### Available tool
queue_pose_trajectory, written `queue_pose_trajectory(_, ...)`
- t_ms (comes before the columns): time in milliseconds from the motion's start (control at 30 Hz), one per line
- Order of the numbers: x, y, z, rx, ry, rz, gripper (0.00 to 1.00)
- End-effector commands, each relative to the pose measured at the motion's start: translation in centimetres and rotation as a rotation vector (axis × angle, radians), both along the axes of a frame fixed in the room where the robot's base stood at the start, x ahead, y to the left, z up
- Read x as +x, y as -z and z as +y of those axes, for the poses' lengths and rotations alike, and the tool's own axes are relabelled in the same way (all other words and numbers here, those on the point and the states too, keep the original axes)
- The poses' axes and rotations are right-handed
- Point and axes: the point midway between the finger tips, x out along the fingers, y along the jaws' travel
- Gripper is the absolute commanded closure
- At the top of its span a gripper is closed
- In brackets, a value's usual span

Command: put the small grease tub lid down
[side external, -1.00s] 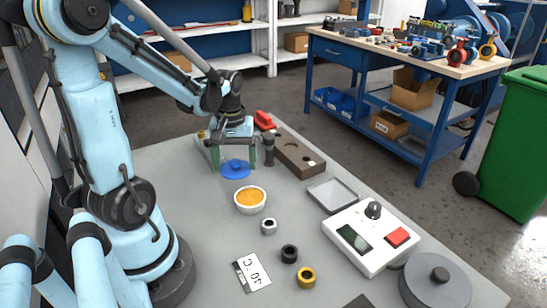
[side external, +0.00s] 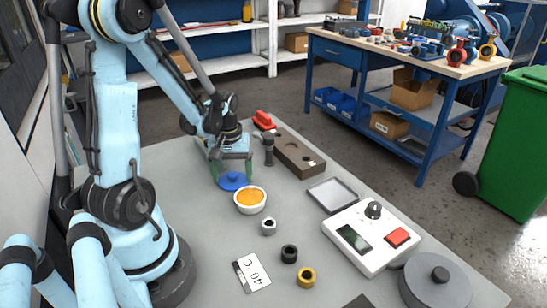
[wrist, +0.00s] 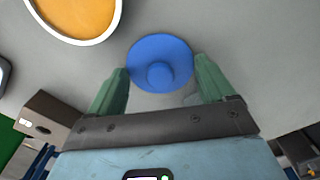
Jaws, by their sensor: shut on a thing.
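The small grease tub lid (side external: 233,181) is a blue disc with a round knob. It shows in the wrist view (wrist: 160,50) between the green fingers of my gripper (wrist: 163,75). The grease tub (side external: 250,199) is a white bowl of orange grease, open on top. It also shows in the wrist view (wrist: 75,15), at the upper left, beside the lid.
A hex nut (side external: 268,226), a black ring (side external: 289,254) and a yellow ring (side external: 306,277) lie in front of the tub.

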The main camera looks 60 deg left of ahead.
Motion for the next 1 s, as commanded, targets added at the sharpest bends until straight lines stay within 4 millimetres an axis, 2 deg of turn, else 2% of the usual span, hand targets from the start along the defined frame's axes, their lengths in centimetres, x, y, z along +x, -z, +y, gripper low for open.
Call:
queue_pose_trajectory(133, 0.0, 0.3, 0.0, 0.000, 0.000, 0.000, 0.46)
queue_pose_trajectory(167, 0.0, 0.3, 0.0, 0.000, 0.000, 0.000, 0.13)
queue_pose_trajectory(233, 0.0, 0.3, 0.0, 0.000, 0.000, 0.000, 0.02)
queue_pose_trajectory(267, 0.0, 0.3, 0.0, 0.000, 0.000, 0.000, 0.00)
queue_pose_trajectory(633, 0.0, -0.4, 0.0, 0.000, 0.000, 0.000, 0.00)
queue_pose_trajectory(1000, 0.0, -5.1, 0.0, 0.000, 0.000, 0.000, 0.00)
